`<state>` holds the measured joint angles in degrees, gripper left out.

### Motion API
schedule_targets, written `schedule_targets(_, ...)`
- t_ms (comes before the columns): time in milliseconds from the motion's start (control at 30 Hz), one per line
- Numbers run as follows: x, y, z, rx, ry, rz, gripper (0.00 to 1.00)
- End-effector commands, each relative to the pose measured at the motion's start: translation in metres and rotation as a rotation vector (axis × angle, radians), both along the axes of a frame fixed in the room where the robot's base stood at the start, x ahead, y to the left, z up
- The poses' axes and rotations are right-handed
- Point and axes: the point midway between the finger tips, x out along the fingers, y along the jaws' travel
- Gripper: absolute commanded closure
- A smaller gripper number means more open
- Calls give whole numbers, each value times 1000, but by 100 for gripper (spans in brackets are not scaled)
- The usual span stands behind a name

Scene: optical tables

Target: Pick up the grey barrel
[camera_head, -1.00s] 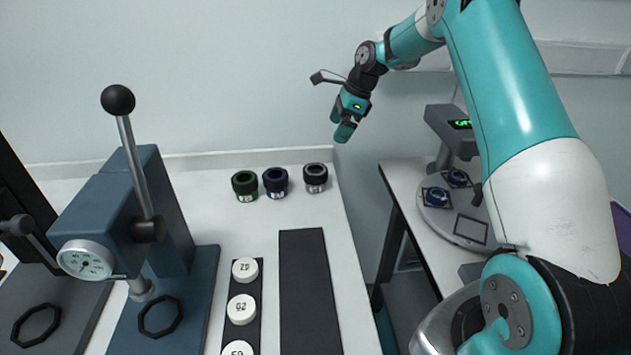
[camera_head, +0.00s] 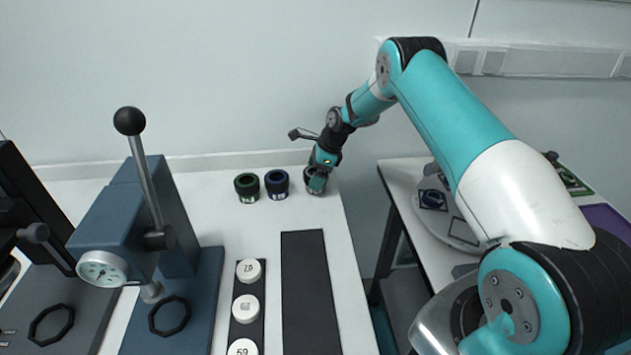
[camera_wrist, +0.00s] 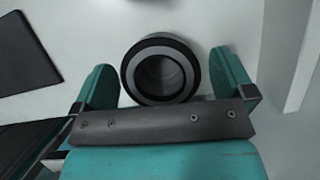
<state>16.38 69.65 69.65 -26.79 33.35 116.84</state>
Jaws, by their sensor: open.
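The grey barrel (camera_wrist: 187,93) is a short dark ring-shaped cylinder with a hollow centre, standing upright on the white table. In the wrist view it lies between the two teal fingers of my gripper (camera_wrist: 162,85), with a gap on each side.
A blue barrel (camera_head: 277,184) and a green barrel (camera_head: 247,187) stand just left of my gripper. A dark mat (camera_head: 306,290), a strip with white round caps (camera_head: 248,271) and a lever press (camera_head: 125,225) are nearer. The table's right edge is close to the gripper.

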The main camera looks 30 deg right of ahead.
Motion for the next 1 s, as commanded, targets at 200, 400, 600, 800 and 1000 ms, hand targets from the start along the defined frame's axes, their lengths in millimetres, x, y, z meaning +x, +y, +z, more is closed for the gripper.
schedule_targets(200,4,7,-18,-1,0,0,0)
schedule_targets(400,4,7,-19,0,-1,0,0)
schedule_targets(600,3,7,-18,0,-1,0,46)
schedule_targets(800,4,7,-18,-1,-1,1,51)
schedule_targets(1000,4,7,-13,-1,-2,0,51)
